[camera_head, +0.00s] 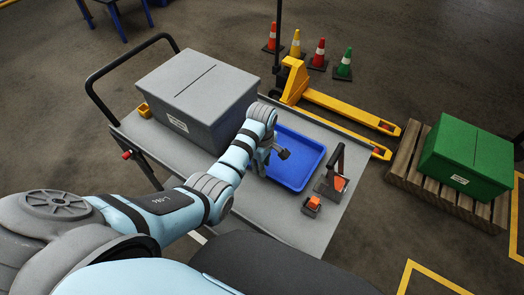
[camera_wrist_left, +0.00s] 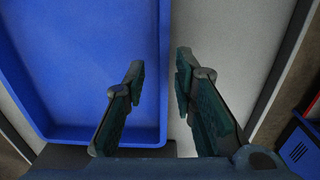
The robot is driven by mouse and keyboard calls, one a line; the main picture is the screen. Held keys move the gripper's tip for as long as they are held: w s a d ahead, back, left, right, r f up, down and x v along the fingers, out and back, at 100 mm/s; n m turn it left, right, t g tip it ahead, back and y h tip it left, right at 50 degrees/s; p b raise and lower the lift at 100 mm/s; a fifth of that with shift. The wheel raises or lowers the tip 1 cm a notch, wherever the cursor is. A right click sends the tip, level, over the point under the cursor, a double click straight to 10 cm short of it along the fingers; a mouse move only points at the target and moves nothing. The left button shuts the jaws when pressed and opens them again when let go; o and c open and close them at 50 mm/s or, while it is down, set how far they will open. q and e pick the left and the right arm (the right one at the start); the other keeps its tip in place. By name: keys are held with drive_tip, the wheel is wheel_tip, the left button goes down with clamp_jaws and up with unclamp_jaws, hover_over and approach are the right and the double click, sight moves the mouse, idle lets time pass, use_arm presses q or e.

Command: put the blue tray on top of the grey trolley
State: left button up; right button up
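The blue tray (camera_head: 306,172) lies flat and empty on the deck of the grey trolley (camera_head: 290,223), right of a grey box. My left gripper (camera_head: 273,159) is at the tray's left side in the head view and hides part of that side. In the left wrist view the fingers (camera_wrist_left: 160,75) are apart, with one over the inside of the blue tray (camera_wrist_left: 85,65) and the other over the grey deck (camera_wrist_left: 230,45). The tray's rim runs between them; I cannot tell whether they touch it. My right gripper is not in view.
The grey box (camera_head: 200,97) fills the trolley's far left. A grey carrier with orange parts (camera_head: 332,182) and a small orange block (camera_head: 312,205) stand right of the tray. A yellow pallet jack (camera_head: 335,104) and a green box (camera_head: 468,157) on a pallet are beyond the trolley.

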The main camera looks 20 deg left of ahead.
use_arm(q)
wheel_tip(320, 180, up, 9)
drive_tip(key=p, duration=0.1)
drive_tip(key=shift+s+f, duration=0.15)
